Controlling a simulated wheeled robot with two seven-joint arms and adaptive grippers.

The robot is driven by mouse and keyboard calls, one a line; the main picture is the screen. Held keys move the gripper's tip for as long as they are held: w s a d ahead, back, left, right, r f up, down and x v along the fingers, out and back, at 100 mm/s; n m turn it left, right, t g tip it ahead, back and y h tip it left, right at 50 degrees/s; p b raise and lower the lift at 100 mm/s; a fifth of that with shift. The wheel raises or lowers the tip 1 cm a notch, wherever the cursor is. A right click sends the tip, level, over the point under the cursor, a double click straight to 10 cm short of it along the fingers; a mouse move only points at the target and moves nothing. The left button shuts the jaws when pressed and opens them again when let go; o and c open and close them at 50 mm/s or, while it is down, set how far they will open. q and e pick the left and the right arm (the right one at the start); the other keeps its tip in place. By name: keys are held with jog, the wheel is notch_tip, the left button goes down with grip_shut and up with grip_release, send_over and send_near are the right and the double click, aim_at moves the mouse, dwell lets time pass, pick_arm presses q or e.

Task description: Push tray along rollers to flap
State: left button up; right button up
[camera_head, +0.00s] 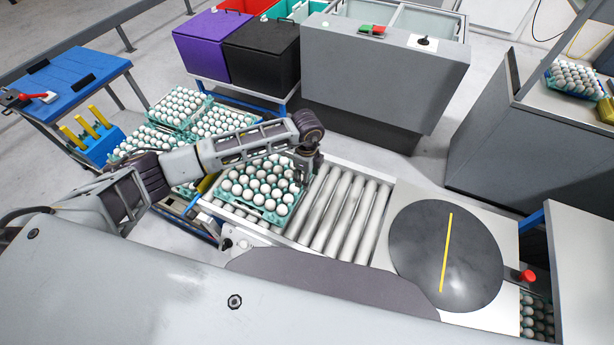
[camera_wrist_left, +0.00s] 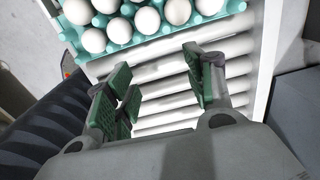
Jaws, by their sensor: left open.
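A teal tray (camera_head: 271,215) full of white eggs lies at the left end of the metal rollers (camera_head: 343,212). Bare rollers run to its right, up to a dark round plate (camera_head: 445,262) with a yellow line. I cannot tell which part is the flap. My left gripper (camera_head: 308,178) is low at the tray's right edge, fingers partly hidden by the wrist. In the left wrist view, the gripper (camera_wrist_left: 160,92) is open and empty above the rollers, its green-padded fingers apart, with the tray (camera_wrist_left: 155,42) just beyond them. Contact with the tray cannot be told. My right gripper is out of view.
Several more egg trays (camera_head: 180,108) stand behind and left of the rollers. A blue-topped table (camera_head: 65,75) is at left. Purple (camera_head: 215,45) and black (camera_head: 262,52) bins and a grey cabinet (camera_head: 385,75) stand behind. A red button (camera_head: 527,276) is by the round plate.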

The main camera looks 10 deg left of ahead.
pick_arm(q)
jog(key=c, duration=0.4)
jog(key=shift+w+r+b, duration=0.25)
jog(key=shift+w+b, duration=0.15)
jog(key=shift+w, duration=0.2)
jog(key=c, duration=0.5)
jog(key=w, duration=0.1)
jog(key=w+r+b, duration=0.1)
jog(key=w+t+b, duration=0.1)
jog(key=shift+d+r, duration=0.15)
jog(key=shift+r, duration=0.1)
grip_shut()
jog(key=s+d+f+g+b, duration=0.1)
jog(key=s+d+f+b, duration=0.2)
jog(key=s, duration=0.3)
jog(key=shift+s+d+b, duration=0.25)
jog(key=shift+s+b, duration=0.1)
